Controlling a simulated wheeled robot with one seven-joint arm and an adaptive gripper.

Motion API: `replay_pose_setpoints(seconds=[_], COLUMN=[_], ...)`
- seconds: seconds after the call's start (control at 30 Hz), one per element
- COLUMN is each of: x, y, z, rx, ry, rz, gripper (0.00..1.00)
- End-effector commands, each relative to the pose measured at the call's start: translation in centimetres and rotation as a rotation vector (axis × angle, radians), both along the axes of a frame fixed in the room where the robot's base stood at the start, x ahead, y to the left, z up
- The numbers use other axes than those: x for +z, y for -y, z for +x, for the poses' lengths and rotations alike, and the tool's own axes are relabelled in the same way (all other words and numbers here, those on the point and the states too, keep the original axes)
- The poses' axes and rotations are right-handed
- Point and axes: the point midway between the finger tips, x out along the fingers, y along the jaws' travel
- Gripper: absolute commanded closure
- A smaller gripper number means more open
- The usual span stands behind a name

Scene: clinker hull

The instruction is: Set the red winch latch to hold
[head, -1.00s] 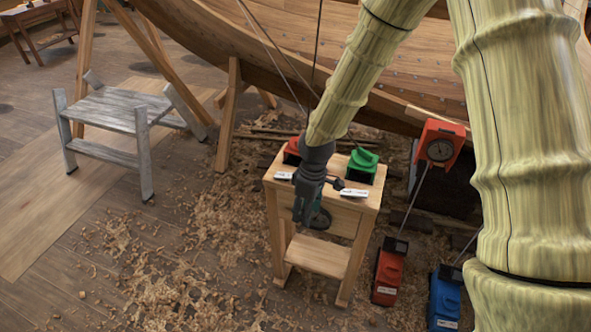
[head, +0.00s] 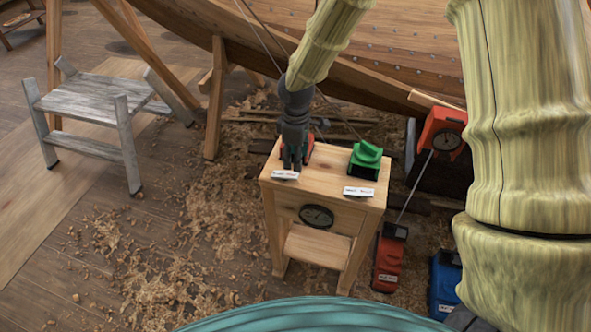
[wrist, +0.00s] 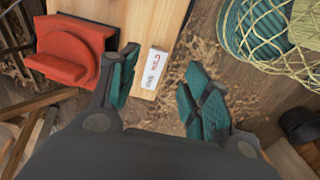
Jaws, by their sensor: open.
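The red winch latch (wrist: 75,55) is a red block with a round disc and a raised bar, mounted on the wooden stand (head: 325,188). In the head view the latch (head: 308,147) is mostly hidden behind my gripper (head: 293,160). A white label (head: 285,174) lies in front of it. In the wrist view my gripper (wrist: 162,80) is open and empty. Its left finger is just right of the red latch, and the label (wrist: 153,70) shows between the fingers. I cannot read the latch's setting.
A green latch (head: 366,158) with its own label (head: 358,191) is on the stand's right side. A round gauge (head: 316,215) is on its front. Red (head: 390,260) and blue (head: 446,282) units stand at right. A grey step stool (head: 95,105) is left; the hull rises behind.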

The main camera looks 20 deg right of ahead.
Motion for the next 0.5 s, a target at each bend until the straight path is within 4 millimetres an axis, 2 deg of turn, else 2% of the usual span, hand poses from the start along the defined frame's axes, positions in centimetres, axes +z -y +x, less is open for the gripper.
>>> replay_pose_setpoints(seconds=[0.3,0.5], x=[-4.3,-6.2], y=[0.0,0.0], z=[0.0,0.0], rx=[-0.001,0.0], ry=[-0.004,-0.003], rz=[-0.001,-0.001], gripper=[0.52,0.52])
